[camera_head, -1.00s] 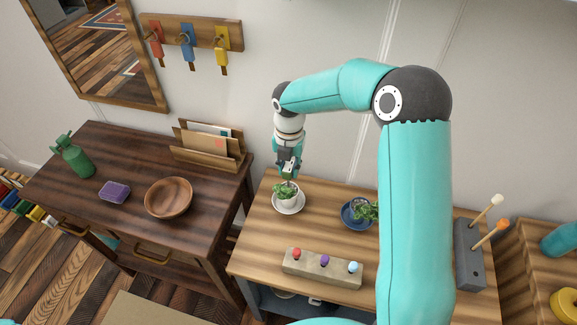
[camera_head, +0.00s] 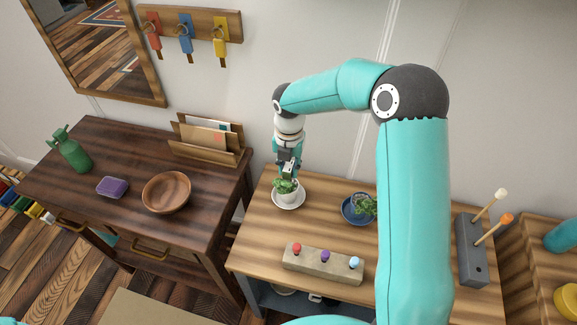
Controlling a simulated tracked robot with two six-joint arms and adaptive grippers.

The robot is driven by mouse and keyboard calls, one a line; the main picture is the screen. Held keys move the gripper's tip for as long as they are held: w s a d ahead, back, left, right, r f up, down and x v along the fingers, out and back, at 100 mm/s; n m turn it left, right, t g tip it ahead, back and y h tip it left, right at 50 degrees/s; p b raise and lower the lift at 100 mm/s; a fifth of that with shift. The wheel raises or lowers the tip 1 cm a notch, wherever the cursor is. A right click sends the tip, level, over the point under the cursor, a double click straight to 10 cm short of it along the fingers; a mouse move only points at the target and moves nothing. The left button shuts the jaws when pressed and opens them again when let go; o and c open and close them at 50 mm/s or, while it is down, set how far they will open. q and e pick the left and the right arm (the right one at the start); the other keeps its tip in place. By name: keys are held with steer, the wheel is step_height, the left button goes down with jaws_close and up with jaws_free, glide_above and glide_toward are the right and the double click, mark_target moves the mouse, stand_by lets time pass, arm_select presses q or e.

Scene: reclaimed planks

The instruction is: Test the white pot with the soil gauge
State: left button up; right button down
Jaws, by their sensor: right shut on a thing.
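The white pot (camera_head: 293,197) with a leafy green plant stands on a white saucer at the back left of the light wooden table. My right gripper (camera_head: 287,174) points down right above the plant, its fingertips at the leaves. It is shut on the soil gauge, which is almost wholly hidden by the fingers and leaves. I cannot tell whether the gauge's tip is in the soil. My left gripper is not in view.
A plant on a blue saucer (camera_head: 353,213) stands to the right, partly behind my arm. A block with coloured knobs (camera_head: 310,265) lies in front. A grey holder (camera_head: 468,250) with two sticks and an empty hole stands at right. A dark desk (camera_head: 110,160) is at left.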

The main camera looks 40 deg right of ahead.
steer(key=shift+f+b, duration=0.6)
steer(key=shift+f, duration=0.4)
steer(key=c, duration=0.9)
jaws_free()
steer(key=shift+o, duration=0.2)
steer(key=shift+r, duration=0.1)
step_height(320, 180, up, 12)
steer(key=shift+f, duration=0.1)
step_height(320, 180, up, 9)
steer(key=p, duration=0.8)
steer(key=shift+p, duration=0.4)
